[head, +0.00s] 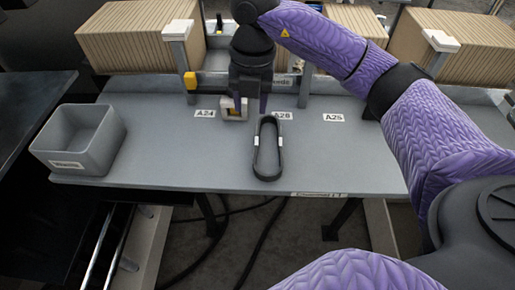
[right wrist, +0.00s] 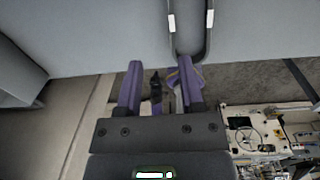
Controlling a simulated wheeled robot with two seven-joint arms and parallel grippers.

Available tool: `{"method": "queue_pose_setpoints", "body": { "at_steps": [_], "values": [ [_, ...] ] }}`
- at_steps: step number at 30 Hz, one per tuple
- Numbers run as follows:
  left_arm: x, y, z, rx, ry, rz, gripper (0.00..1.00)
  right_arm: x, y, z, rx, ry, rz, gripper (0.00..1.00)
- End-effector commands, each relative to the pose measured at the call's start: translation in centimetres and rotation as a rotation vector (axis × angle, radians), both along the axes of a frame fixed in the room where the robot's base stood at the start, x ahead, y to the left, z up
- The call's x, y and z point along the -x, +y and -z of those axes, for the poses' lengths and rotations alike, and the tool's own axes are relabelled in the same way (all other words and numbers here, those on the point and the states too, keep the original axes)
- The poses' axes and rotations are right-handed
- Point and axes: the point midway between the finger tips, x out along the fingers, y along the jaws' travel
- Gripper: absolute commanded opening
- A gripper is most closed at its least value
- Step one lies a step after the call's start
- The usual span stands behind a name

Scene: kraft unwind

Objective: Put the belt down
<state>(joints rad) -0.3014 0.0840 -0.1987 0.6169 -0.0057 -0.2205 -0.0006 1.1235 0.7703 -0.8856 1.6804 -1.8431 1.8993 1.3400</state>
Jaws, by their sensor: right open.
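The belt, a black elongated loop with two white marks (head: 267,176), lies flat on the grey table. Its near end is close to the table's front edge, and part of the loop shows at the top of the right wrist view (right wrist: 208,38). My right gripper (head: 252,105) points down above the table, just behind and left of the belt's far end. Its purple fingers (right wrist: 161,82) are apart, with nothing between them, and clear of the belt. My left gripper is not in view.
A small pale block with a yellow mark (head: 234,109) is beside the right gripper's fingers. A grey bin (head: 112,140) stands at the table's left end. Labels A24 (head: 204,114) and A25 (head: 333,118) mark the table. Posts and brown ribbed stacks (head: 135,40) stand behind. The table's right part is clear.

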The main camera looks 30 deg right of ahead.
Motion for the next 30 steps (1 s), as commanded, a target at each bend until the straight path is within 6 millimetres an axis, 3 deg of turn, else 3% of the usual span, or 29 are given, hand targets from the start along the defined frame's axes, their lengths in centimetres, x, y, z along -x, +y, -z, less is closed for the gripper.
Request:
{"method": "queue_pose_setpoints", "body": {
  "at_steps": [3,15,23,26,30],
  "values": [
    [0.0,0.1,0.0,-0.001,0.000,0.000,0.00,0.2,-1.0,1.8,0.057,0.015,0.019,0.49],
    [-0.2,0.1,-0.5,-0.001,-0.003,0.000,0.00,0.6,-1.1,9.0,0.051,0.014,0.015,0.49],
    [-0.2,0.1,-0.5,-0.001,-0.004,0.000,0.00,0.6,-1.1,9.9,0.051,0.010,0.014,0.49],
    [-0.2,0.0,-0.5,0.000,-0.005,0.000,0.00,0.6,-1.1,9.9,0.051,0.009,0.014,0.34],
    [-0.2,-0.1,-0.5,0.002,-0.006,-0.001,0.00,0.6,-1.1,9.9,0.050,0.010,0.014,0.04]
  ]
}}
